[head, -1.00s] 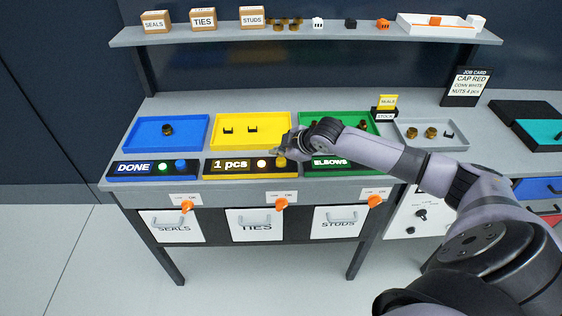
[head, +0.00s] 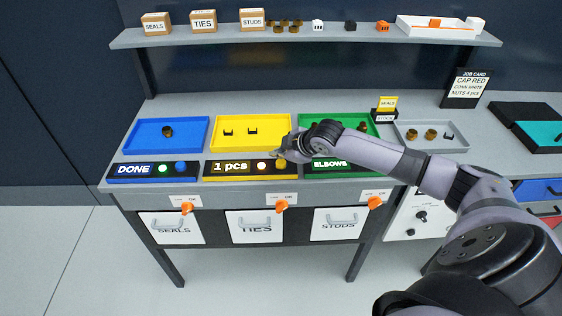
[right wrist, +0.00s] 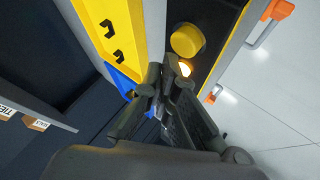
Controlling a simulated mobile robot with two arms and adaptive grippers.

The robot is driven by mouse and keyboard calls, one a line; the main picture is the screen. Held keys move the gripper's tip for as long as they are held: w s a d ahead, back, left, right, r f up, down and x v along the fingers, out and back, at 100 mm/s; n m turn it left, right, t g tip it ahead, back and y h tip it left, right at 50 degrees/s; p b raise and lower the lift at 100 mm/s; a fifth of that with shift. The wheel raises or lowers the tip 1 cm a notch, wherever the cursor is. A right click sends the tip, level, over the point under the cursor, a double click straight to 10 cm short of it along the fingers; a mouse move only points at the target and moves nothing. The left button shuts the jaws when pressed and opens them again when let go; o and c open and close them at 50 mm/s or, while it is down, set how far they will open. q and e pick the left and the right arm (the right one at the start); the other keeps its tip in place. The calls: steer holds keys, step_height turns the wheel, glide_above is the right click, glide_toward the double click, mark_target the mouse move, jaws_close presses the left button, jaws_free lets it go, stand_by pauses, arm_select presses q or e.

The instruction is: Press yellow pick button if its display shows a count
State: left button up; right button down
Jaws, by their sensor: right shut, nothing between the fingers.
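The yellow pick button (head: 281,164) sits at the right end of the black panel in front of the yellow bin (head: 291,119). The panel's display (head: 230,167) reads "1 pcs", and a small lamp (head: 262,166) beside it is lit. My right gripper (head: 275,155) is shut and empty, just above and beside the button in the head view. In the right wrist view the round button (right wrist: 187,40) is uncovered, close beyond the shut fingertips (right wrist: 170,72). I see no contact. My left gripper is not in view.
The blue bin (head: 133,139) has a "DONE" panel (head: 133,170) with a blue button (head: 180,168). The green bin (head: 303,124) has an "ELBOWS" panel, partly hidden by my right arm. Orange handles (head: 281,206) stick out below the bench edge.

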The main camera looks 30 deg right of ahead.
mark_target(280, 163)
steer(key=shift+f, duration=0.1)
steer(key=shift+f, duration=0.35)
steer(key=shift+f, duration=0.55)
stand_by(1.0)
steer(key=shift+r, duration=0.1)
steer(key=shift+r+p, duration=0.85)
steer(key=shift+p, duration=0.15)
step_height(280, 163, up, 5)
steer(key=p, duration=0.5)
steer(key=shift+r, duration=0.1)
